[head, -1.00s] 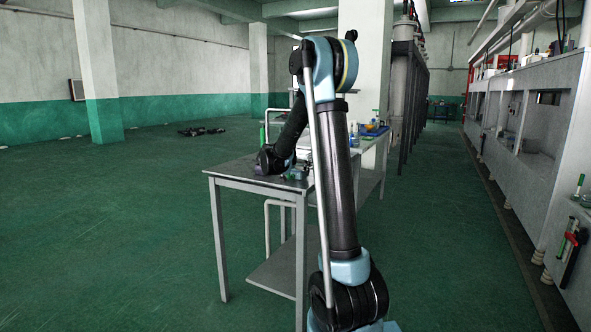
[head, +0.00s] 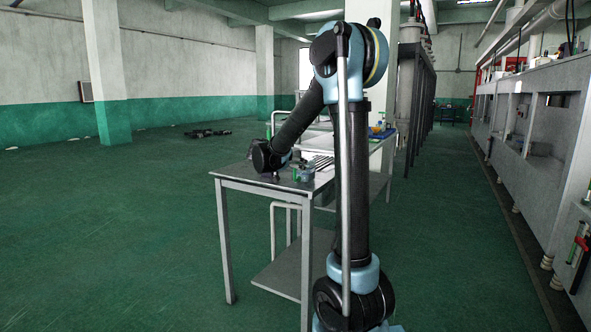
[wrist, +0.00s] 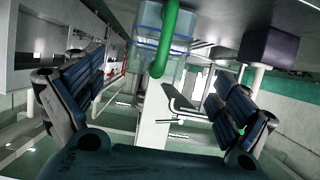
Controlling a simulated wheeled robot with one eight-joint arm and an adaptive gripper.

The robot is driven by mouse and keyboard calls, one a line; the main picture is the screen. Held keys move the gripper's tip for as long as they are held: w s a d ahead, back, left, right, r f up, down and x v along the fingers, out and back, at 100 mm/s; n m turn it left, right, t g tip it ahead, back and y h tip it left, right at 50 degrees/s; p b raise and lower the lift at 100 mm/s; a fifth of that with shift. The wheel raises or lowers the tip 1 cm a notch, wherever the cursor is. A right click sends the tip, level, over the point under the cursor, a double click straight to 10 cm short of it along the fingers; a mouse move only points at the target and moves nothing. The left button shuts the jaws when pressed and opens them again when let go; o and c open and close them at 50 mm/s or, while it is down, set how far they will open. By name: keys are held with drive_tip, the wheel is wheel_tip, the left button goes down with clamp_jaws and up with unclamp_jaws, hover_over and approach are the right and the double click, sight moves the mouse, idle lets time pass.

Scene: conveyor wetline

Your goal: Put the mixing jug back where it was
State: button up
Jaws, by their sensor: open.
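The mixing jug, a clear vessel with a thick green handle (wrist: 172,38), is at the top middle of the wrist view, which is turned upside down. It seems to stand on the grey metal table (wrist: 222,20). My gripper (wrist: 157,75) is open, with its blue-padded fingers wide apart on either side. The handle shows between and beyond the fingers, and no finger is seen touching it. In the head view my arm reaches down over the table (head: 240,174); the small green and bluish shapes at its end are too small to tell apart.
A dark purple box (wrist: 269,46) stands on the table beside the jug. A second bench with small bottles (head: 379,130) is behind the table. A pillar (head: 105,70) is at the left, a long grey line of cabinets (head: 555,135) at the right.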

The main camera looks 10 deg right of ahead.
drive_tip(key=s+d+f+n+g+y, duration=0.15)
drive_tip(key=s+d, duration=0.25)
drive_tip(key=s, duration=0.5)
drive_tip(key=s+d+f+n+g, duration=0.1)
drive_tip(key=s+d+f+g, duration=0.15)
drive_tip(key=s, duration=0.65)
drive_tip(key=s+d+f+n+g+y, duration=0.1)
drive_tip(key=s+d+f+g, duration=0.2)
drive_tip(key=s, duration=0.5)
drive_tip(key=s+a+f+n+y, duration=0.1)
drive_tip(key=s+f+n+y, duration=0.1)
drive_tip(key=s+f, duration=0.4)
drive_tip(key=s+a+f+n+g+y, duration=0.1)
drive_tip(key=s+f, duration=0.5)
drive_tip(key=s, duration=1)
drive_tip(key=shift+a+n+g+y, duration=0.3)
drive_tip(key=shift+a+n+y, duration=0.2)
drive_tip(key=shift+y, duration=0.65)
drive_tip(key=shift+w, duration=0.15)
